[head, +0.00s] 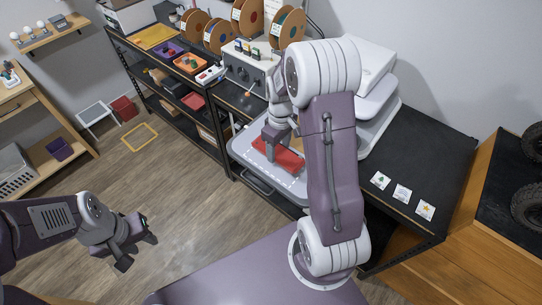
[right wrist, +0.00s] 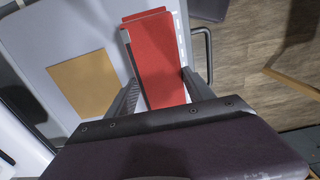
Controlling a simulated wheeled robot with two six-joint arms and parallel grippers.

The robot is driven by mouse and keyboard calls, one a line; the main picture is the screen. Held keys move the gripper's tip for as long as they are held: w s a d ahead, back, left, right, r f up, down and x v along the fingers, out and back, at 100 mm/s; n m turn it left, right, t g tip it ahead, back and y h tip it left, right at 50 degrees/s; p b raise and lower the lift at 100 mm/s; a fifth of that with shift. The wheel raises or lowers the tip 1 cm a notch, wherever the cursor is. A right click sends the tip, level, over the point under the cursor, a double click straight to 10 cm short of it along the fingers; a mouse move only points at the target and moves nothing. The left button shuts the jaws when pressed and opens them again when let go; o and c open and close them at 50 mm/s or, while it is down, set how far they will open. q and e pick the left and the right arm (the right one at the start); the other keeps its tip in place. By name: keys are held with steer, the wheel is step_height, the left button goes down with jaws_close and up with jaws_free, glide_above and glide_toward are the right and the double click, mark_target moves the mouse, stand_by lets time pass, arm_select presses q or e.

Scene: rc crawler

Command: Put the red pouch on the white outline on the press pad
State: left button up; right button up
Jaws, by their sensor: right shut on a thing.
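The red pouch (head: 289,160) lies at the grey press pad (head: 244,154) in the head view. My right gripper (head: 271,152) is over its left part, shut on it. In the right wrist view the pouch (right wrist: 157,62) is between the two fingers (right wrist: 162,96), its far end extending over the pad (right wrist: 62,28). Whether it touches the pad is unclear. White dashes of the outline (head: 284,184) show on the pad in front of the pouch; the rest is hidden by pouch and arm. My left gripper (head: 134,248) is open and empty above the floor.
A tan square (right wrist: 82,83) lies on the pad beside the pouch. The white press (head: 372,100) stands behind my right arm. A grey control box (head: 246,68) and spools (head: 285,28) stand behind left. Three cards (head: 402,193) lie on the dark bench at right.

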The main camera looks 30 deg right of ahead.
steer(key=shift+w+a+f, duration=0.4)
steer(key=shift+a, duration=0.3)
steer(key=shift+w+a+f, duration=0.1)
steer(key=shift+f, duration=0.3)
steer(key=shift+f+p, duration=0.25)
steer(key=shift+p, duration=0.05)
step_height(320, 180, down, 3)
steer(key=shift+r+p, duration=0.15)
steer(key=shift+p, duration=0.35)
steer(key=shift+f, duration=0.35)
arm_select(q)
steer(key=shift+d+r, duration=0.25)
steer(key=shift+r, duration=0.75)
arm_select(e)
steer(key=shift+f, duration=0.1)
